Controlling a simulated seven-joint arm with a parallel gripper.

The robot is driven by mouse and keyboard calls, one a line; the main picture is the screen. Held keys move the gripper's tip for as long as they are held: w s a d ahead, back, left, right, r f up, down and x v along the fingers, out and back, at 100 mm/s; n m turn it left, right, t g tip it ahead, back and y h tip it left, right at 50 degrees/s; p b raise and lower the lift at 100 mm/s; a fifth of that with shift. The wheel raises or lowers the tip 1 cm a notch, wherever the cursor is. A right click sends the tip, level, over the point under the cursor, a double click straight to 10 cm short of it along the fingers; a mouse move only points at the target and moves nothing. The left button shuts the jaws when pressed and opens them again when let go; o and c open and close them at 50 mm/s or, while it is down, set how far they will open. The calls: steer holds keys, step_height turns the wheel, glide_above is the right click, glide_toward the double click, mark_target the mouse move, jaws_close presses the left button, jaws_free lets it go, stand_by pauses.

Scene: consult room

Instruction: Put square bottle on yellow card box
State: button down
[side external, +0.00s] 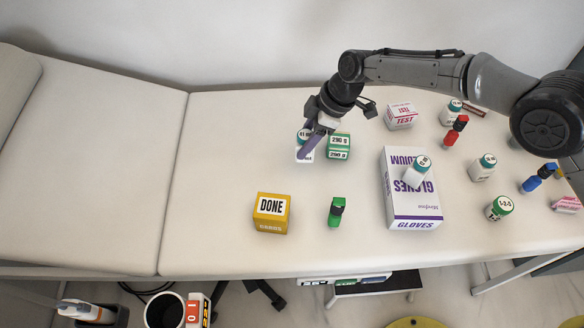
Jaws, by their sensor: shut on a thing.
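The yellow card box (271,214), labelled DONE, sits on the padded couch left of centre. My gripper (309,143), with purple fingers, is shut on a white bottle with a teal cap (302,155), behind and to the right of the yellow box. The fingers hide part of this bottle, which looks square-sided. I cannot tell whether its base touches the couch. A green and white box (340,147) is just to its right.
A gloves box (413,212) carries another white bottle (416,172). Several bottles, a TEST box (401,116) and red and blue items fill the right. The couch's left is clear.

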steer(key=s+d+r+n, duration=0.1)
steer(key=s+d+r, duration=0.1)
steer(key=s+r, duration=0.6)
steer(key=s+d+r, duration=0.1)
steer(key=s+r, duration=0.2)
steer(key=s, duration=0.9)
glide_above(272, 206)
steer(key=shift+a+f, duration=0.1)
steer(key=shift+f, duration=6.2)
steer(key=shift+f, duration=0.15)
steer(key=shift+c, duration=1.3)
jaws_free()
